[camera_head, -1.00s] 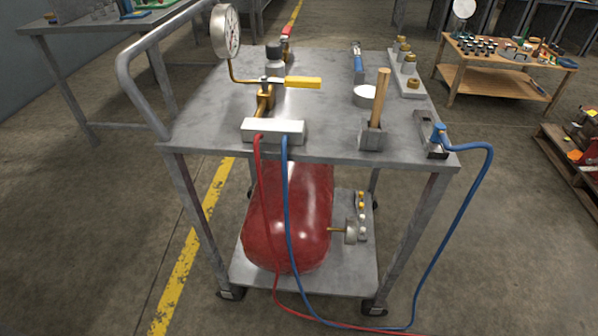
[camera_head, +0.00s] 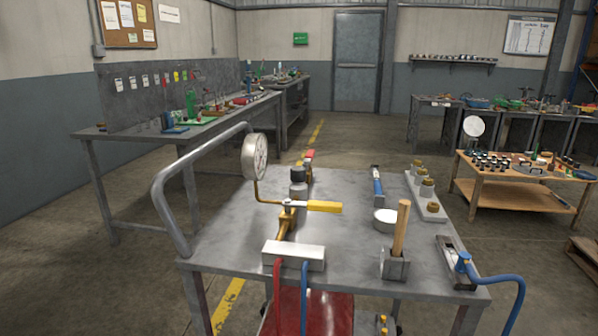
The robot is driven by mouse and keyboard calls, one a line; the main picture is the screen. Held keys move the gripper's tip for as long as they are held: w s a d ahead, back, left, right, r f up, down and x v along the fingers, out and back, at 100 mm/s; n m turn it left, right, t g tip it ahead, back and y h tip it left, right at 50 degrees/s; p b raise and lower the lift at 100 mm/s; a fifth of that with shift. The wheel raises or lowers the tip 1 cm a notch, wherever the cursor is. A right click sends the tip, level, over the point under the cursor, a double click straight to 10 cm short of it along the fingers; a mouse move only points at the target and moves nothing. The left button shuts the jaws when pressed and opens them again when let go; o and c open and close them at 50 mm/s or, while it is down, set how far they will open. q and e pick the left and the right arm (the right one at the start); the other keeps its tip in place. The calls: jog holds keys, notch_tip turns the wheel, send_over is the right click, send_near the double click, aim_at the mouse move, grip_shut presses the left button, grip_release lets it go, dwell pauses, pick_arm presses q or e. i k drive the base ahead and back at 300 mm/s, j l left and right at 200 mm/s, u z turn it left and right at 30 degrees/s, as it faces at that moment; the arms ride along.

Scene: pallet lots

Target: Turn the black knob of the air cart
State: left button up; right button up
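The air cart (camera_head: 350,262) stands in front of me, a grey metal table with a push handle (camera_head: 165,195) on its left. A black knob (camera_head: 298,174) sits on top of a grey cylindrical body (camera_head: 298,189) near the back left of the cart top. Just in front of it is a valve with a yellow lever (camera_head: 324,207) pointing right. A round white gauge (camera_head: 255,156) stands to the knob's left on a brass tube. Neither of my grippers shows in the view.
The cart top also holds a white block (camera_head: 293,255) with red and blue hoses, a wooden handle (camera_head: 400,228) in a grey holder, and a white cup (camera_head: 386,221). A workbench (camera_head: 180,135) stands behind left, a wooden table (camera_head: 520,176) at right. Floor between is clear.

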aim_at(298, 173)
jog(key=i+l, duration=0.15)
jog(key=l, duration=0.25)
jog(key=i+l, duration=0.15)
jog(key=l, duration=0.25)
jog(key=i+l, duration=0.1)
jog(key=l, duration=0.3)
jog(key=i+l+u, duration=0.1)
jog(key=l, duration=0.3)
jog(key=i+l+u, duration=0.1)
jog(key=u, duration=1.1)
jog(key=l, duration=0.1)
